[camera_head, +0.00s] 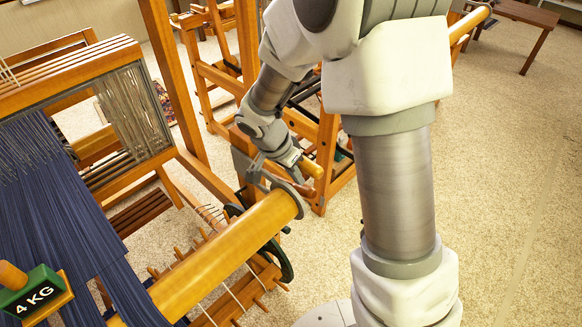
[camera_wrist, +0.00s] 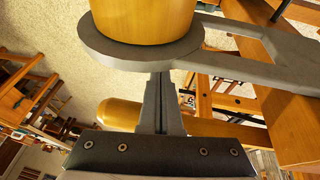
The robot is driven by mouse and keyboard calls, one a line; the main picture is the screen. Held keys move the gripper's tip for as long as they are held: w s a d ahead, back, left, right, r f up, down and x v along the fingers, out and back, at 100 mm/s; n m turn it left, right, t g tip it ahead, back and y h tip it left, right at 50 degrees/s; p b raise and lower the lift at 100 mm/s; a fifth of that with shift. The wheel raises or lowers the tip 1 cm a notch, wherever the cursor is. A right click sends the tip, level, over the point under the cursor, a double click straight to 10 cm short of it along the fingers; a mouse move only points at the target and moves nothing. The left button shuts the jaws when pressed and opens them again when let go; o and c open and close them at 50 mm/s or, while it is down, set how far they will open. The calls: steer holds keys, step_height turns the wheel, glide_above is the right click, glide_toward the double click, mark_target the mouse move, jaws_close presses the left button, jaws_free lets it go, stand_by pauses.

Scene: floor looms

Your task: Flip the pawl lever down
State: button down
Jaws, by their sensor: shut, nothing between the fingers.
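A wooden rounded handle (camera_head: 312,168), which looks like the pawl lever's grip, sticks out beside my gripper at the end of the loom's beam. In the wrist view a rounded wooden bar (camera_wrist: 120,113), likely the same handle, passes behind my fingers. My gripper (camera_wrist: 160,78) is shut and empty, its fingertips close under the grey metal disc (camera_wrist: 100,48) on the beam end. I cannot tell whether they touch it. In the head view my gripper (camera_head: 274,163) is partly hidden by its own wrist. The pawl itself is not clearly seen.
The thick wooden beam (camera_head: 222,252) runs to the lower left, with a dark green wheel (camera_head: 284,262) below its end. Blue warp threads (camera_head: 50,195) and a 4 KG weight (camera_head: 35,294) are at left. Another loom frame stands behind. Carpet at right (camera_head: 510,190) is clear.

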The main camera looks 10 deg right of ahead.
mark_target(304, 189)
steer(key=shift+w+d+f, duration=0.1)
steer(key=shift+d+f, duration=0.15)
steer(key=shift+f, duration=0.45)
steer(key=b, duration=0.1)
steer(key=f+b, duration=0.1)
steer(key=s+f+b, duration=0.1)
steer(key=shift+d+f+b, duration=0.1)
steer(key=shift+d+b, duration=0.2)
steer(key=shift+b, duration=0.1)
steer(key=shift+r, duration=0.25)
